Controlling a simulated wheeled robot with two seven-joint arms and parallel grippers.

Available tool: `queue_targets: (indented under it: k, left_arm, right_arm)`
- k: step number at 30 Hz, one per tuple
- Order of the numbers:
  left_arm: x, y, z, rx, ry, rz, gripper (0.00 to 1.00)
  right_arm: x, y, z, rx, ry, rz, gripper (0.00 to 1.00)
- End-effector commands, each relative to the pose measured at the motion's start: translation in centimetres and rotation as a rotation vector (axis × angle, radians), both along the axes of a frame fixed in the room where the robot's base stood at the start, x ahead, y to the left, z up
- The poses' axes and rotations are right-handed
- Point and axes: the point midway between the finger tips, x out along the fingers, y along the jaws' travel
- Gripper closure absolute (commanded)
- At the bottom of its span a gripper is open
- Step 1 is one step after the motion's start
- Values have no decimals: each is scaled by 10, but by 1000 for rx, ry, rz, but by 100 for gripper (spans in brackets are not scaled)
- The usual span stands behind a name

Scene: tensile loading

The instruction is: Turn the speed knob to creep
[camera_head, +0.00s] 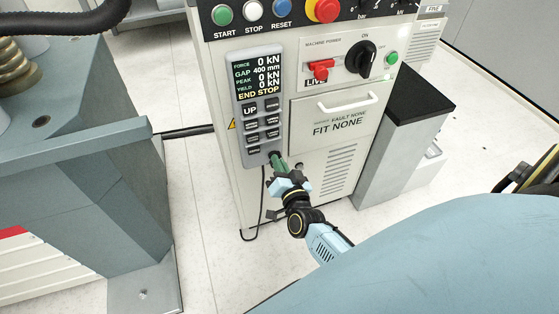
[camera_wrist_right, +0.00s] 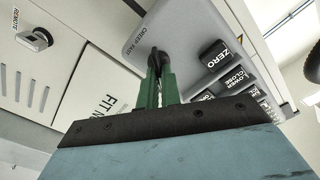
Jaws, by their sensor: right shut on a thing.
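The speed knob (camera_wrist_right: 158,58) is a small dark knob at the bottom of the grey handset, beside lettering that I read as creep and another mark. My right gripper (camera_wrist_right: 157,80) has green fingers shut on the knob. In the head view my right gripper (camera_head: 276,160) reaches the lower end of the handset (camera_head: 239,99), and the fingers hide the knob there. The handset's display (camera_head: 257,77) reads force 0 kN, gap 400 mm and END STOP. The knob's exact pointer setting is hard to make out. My left gripper is out of the head view.
The handset hangs on the white control cabinet (camera_head: 321,170), with several keys such as ZERO (camera_wrist_right: 216,54) just above the knob. A black rotary switch (camera_head: 361,60) and a drawer handle (camera_head: 347,102) are to the right. A blue-grey machine frame (camera_head: 90,150) stands left.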

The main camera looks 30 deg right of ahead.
Motion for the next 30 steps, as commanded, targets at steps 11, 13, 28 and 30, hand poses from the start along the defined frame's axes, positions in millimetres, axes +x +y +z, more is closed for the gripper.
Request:
queue_targets:
  k: [11, 13, 28, 30]
  left_arm:
    - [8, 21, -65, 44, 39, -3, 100]
    - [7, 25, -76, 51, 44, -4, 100]
    - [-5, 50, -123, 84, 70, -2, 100]
    - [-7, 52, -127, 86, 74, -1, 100]
  right_arm:
    - [0, 2, 3, -329, 83, 0, 100]
    - [0, 3, 3, -393, 98, 0, 100]
    - [1, 6, 1, -855, 208, 0, 100]
    - [1, 6, 0, -921, 226, 1, 100]
